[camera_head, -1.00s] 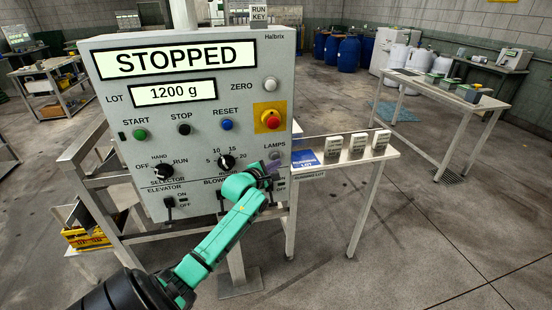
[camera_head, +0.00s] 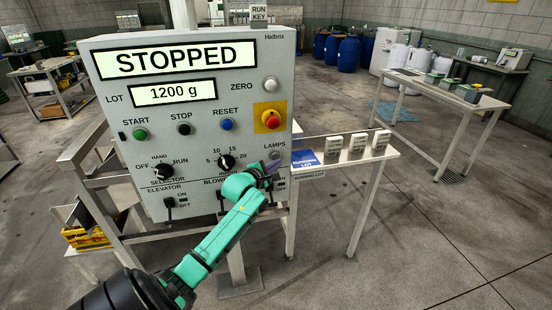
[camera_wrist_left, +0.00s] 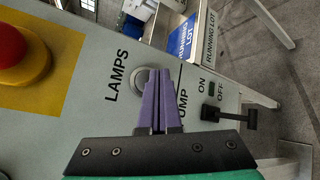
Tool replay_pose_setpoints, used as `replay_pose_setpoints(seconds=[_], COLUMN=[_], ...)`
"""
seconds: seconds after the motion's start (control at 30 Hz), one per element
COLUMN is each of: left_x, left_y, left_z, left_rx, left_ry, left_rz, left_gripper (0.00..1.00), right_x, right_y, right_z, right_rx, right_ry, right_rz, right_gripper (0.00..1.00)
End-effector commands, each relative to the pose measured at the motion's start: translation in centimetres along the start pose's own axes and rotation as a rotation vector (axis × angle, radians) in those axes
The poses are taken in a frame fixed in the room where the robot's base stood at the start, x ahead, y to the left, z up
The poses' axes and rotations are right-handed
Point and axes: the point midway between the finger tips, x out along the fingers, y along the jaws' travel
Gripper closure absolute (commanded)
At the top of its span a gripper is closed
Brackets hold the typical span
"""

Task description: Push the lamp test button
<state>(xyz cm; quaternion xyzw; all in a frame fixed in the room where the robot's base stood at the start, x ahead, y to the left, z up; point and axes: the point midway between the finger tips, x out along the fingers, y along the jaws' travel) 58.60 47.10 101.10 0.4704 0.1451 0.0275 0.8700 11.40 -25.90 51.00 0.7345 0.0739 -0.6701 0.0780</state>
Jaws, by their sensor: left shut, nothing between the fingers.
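The lamp test button is a round grey button (camera_head: 275,155) under the word LAMPS, low on the right of the grey control panel (camera_head: 110,130). It also shows in the left wrist view (camera_wrist_left: 140,78), partly covered by my fingers. My left gripper (camera_head: 273,166) is shut and empty, its purple fingertips at the lower edge of the button. In the left wrist view the closed fingertips (camera_wrist_left: 158,75) overlap the button's right part. I cannot tell whether they touch it. My right gripper is not in view.
A red emergency button on a yellow plate (camera_head: 270,118) sits above the lamp button. A PUMP on/off switch (camera_wrist_left: 230,116) is close beside the fingers. A side shelf (camera_head: 340,165) with a blue RUNNING LOT card and three grey blocks extends right of the panel.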

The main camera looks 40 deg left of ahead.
Motion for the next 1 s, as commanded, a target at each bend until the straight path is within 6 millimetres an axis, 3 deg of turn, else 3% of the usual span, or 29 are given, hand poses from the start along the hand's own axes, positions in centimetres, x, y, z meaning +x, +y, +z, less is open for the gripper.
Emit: replay_pose_setpoints(seconds=[1.0], left_x=[0.84], left_y=[0.59], left_z=[-0.63], left_rx=[0.000], left_ry=[0.000], left_rz=[0.000], left_gripper=[1.00], right_x=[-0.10], right_y=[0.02], right_z=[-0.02], right_rx=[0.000], right_ry=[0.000], right_rz=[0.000], right_gripper=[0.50])
